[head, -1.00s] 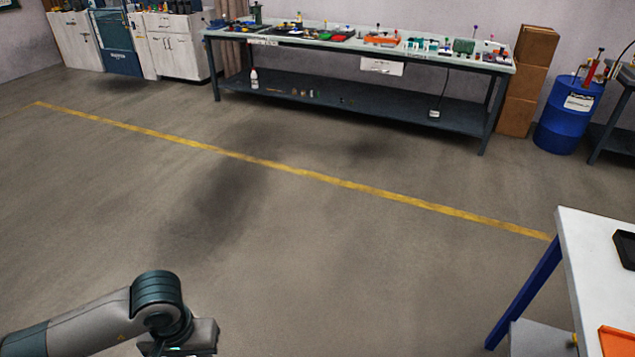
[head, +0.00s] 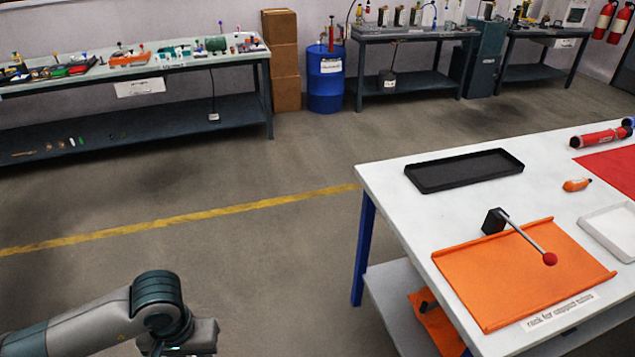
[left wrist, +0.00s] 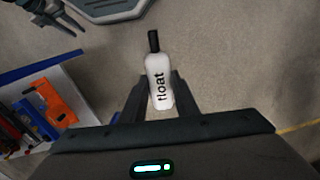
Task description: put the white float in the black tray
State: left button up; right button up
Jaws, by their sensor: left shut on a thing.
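The white float (left wrist: 159,75) is a white bottle shape with a black neck and the word "float" on it. In the left wrist view it sits between the two fingers of my left gripper (left wrist: 160,90), which is shut on it. In the head view my left arm is at the bottom left; its fingers and the float are out of frame. The black tray (head: 425,183) is shallow and rectangular, lying empty on the white table's far left part, well right of my left arm. My right gripper (left wrist: 60,18) shows small and dark in the left wrist view's top left corner.
The white table (head: 400,217) also bears an orange rack (head: 500,275) with a red-knobbed lever, a white tray (head: 611,240), an orange item (head: 577,185) and a red cylinder (head: 598,139). Open floor with a yellow line (head: 200,215) lies between me and the back benches.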

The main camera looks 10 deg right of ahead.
aim_at(466, 172)
jog(key=i+j+z, duration=0.15)
jog(key=z, duration=0.3)
jog(key=i+j+z, duration=0.15)
jog(key=z, duration=0.3)
jog(key=j+z, duration=0.3)
jog(key=z, duration=0.15)
jog(key=i+j+z, duration=0.15)
jog(key=j+z, duration=0.65)
jog(key=j, duration=0.25)
jog(key=j+z, duration=0.4)
jog(key=j, duration=0.15)
jog(key=k+j+z, duration=0.2)
jog(key=j, duration=0.35)
jog(key=i, duration=0.1)
